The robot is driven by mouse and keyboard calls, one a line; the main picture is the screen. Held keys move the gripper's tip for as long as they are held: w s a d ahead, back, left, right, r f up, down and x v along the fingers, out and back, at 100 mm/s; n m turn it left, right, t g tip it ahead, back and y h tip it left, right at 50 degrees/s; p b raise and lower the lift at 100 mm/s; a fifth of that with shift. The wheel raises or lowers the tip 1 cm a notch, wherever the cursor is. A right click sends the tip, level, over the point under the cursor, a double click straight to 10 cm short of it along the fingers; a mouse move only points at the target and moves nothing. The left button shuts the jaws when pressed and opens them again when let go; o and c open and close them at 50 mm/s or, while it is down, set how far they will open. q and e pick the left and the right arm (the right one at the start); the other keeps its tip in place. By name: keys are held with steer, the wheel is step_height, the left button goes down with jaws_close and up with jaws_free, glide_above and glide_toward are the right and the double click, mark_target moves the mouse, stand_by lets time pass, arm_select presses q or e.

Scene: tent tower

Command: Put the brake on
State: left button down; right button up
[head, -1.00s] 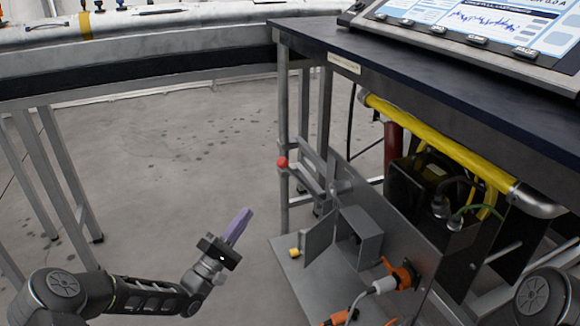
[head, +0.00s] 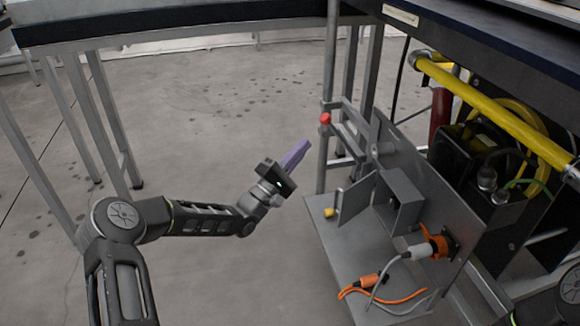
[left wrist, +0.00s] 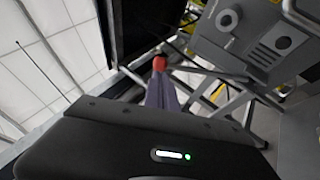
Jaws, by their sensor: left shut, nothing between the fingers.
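A red ball knob (head: 325,118) sits on a grey metal lever or bracket beside the table leg, in the middle of the head view. It also shows in the left wrist view (left wrist: 160,63), straight beyond my fingertips. My left gripper (head: 304,146) has purple fingers, shut and empty, pointing up and right towards the knob. In the head view its tips appear a little below and left of the knob. The fingers also show in the left wrist view (left wrist: 161,92). I cannot tell whether they touch the knob. My right gripper is out of view.
Right of the knob stands a grey panel unit with an open box (head: 402,203), a yellow knob (head: 329,212) and an orange socket with a plug (head: 438,246). Orange and grey cables lie on its base. A yellow tube (head: 500,112) runs under the dark tabletop.

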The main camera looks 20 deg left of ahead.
mark_target(323, 122)
arm_select(q)
steer(key=b+x, duration=0.2)
steer(key=x, duration=0.4)
steer(key=shift+w+d+r+p, duration=0.1)
steer(key=shift+d+r+p, duration=0.05)
steer(key=shift+r+p, duration=0.35)
steer(key=w+d+r+m+g+y+p, duration=0.1)
steer(key=w+d+r+m+g+p, duration=0.2)
steer(key=d+p, duration=0.8)
steer(key=w+r+g+p, duration=0.2)
steer(key=w+r, duration=0.1)
steer(key=w, duration=0.1)
steer(key=shift+d+r+m+y, duration=0.3)
steer(key=shift+r+m+y, duration=0.1)
